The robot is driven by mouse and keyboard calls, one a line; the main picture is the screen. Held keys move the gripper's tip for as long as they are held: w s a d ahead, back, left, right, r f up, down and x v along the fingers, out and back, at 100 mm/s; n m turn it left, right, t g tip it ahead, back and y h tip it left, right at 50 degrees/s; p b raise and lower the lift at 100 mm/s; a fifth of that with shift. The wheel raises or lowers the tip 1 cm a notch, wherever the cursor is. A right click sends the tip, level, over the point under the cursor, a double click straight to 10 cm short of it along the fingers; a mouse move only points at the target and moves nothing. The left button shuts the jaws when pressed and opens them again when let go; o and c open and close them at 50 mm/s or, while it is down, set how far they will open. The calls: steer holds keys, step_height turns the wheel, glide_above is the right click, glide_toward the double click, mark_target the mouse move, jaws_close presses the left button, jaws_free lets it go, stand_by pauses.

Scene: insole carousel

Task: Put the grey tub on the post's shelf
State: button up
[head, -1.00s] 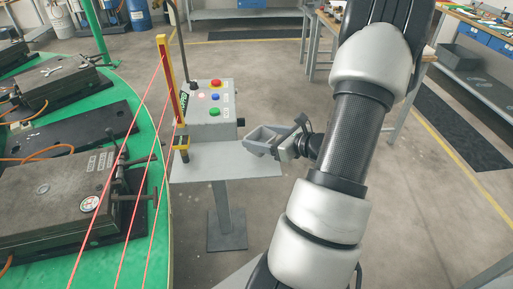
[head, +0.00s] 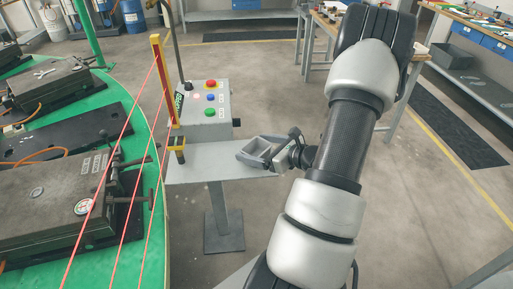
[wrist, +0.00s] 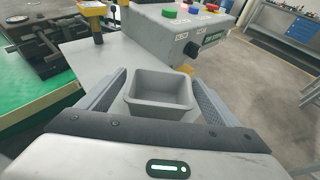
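The grey tub (head: 256,153) is a small, open, empty box at the right end of the post's grey shelf (head: 205,171). It appears upright and resting on the shelf, but its underside is hidden. My gripper (head: 270,150) reaches it from the right. In the wrist view, the tub (wrist: 160,92) sits between the two fingers of my gripper (wrist: 160,74). The fingers look open, with a narrow gap on each side of the tub. The shelf (wrist: 110,58) shows beyond the tub.
A control box (head: 206,103) with coloured buttons stands at the shelf's back. A yellow post (head: 163,85) with red lines rises at the shelf's left. The green carousel (head: 135,215) with dark moulds lies farther left. Shelf surface is clear left of the tub.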

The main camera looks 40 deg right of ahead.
steer(key=shift+r+p, duration=0.3)
steer(key=shift+r, duration=0.05)
steer(key=v, duration=1.2)
steer(key=shift+f, duration=0.15)
